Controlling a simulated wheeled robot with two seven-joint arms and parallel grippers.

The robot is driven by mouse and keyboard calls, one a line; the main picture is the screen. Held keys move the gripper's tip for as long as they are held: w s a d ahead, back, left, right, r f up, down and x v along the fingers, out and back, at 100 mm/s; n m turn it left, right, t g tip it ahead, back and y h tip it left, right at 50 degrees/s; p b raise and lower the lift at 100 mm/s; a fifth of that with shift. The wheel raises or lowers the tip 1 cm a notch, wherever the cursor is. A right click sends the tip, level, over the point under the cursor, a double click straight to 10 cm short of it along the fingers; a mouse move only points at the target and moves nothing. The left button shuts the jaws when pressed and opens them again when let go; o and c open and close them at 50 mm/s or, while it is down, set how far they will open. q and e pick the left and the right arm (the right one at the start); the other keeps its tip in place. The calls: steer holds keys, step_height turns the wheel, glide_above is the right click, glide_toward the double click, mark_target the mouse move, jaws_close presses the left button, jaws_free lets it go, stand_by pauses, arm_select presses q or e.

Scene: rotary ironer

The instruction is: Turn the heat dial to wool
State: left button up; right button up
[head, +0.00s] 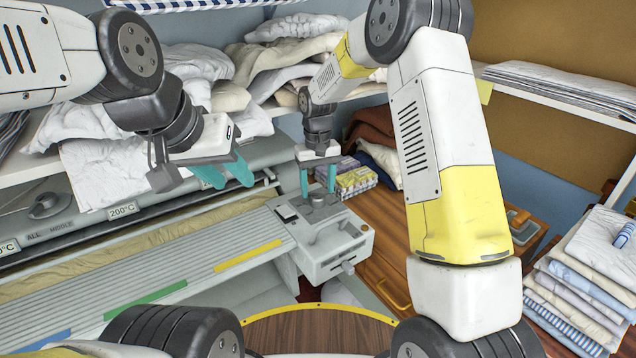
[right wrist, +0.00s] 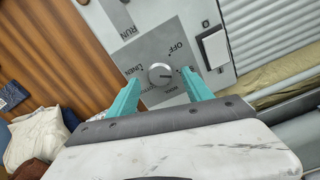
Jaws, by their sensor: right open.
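The heat dial (right wrist: 160,74) is a round light knob on a grey panel (right wrist: 143,52) with the words OFF, LINEN and others around it. The words at its lower side are partly hidden or too small to read surely. My right gripper (right wrist: 160,92) is open, with its teal fingers on either side of the dial in the right wrist view; I cannot tell whether they touch it. In the head view my right gripper (head: 318,182) points down over the ironer's control box (head: 335,248). My left gripper (head: 228,176) hangs over the ironer's roller, away from the dial, its teal fingers apart.
A white rocker switch (right wrist: 214,47) and a RUN label sit beside the dial panel. Small patterned boxes (head: 355,182) stand behind the control box. Folded cloths (head: 590,265) are stacked at the right. Linens crowd the shelf behind my arms.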

steer(key=shift+f, duration=1.35)
jaws_close()
